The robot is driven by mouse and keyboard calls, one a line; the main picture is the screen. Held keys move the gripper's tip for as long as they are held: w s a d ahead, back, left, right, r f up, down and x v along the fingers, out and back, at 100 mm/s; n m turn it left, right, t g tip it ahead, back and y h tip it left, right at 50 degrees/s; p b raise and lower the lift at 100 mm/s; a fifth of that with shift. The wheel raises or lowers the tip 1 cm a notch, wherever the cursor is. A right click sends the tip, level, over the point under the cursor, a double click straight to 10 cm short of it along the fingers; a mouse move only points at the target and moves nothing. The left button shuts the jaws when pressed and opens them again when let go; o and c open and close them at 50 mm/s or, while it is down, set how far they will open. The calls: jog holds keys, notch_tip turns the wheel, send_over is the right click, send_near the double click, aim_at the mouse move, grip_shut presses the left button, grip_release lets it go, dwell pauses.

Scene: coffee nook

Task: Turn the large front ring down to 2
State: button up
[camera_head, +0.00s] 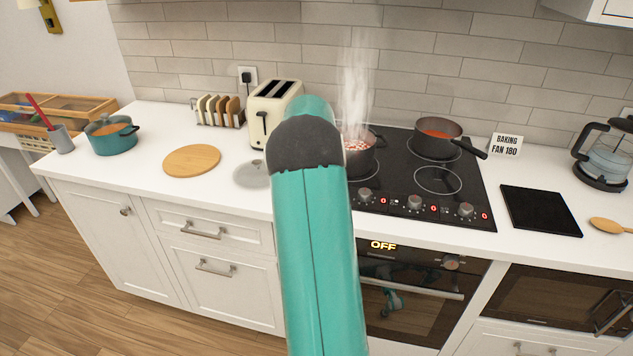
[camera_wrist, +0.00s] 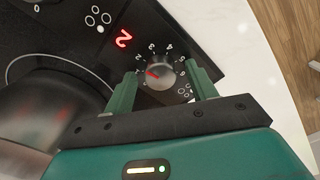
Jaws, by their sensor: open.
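In the wrist view, a round grey hob knob (camera_wrist: 160,74) with a red pointer mark sits inside a ring of printed numbers. In the head view my arm hides the gripper and this knob. The black hob (camera_head: 398,208) carries a steaming pot (camera_head: 365,160), partly behind my arm.
Other hob knobs (camera_head: 415,202) show displays reading 0. A dark saucepan (camera_head: 438,146) stands at the back right of the hob, and the front right ring (camera_head: 438,180) is bare. A toaster (camera_head: 270,112) and wooden board (camera_head: 192,160) are to the left.

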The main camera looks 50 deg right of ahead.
notch_tip(320, 180, up, 14)
dwell(0.6)
dwell(0.4)
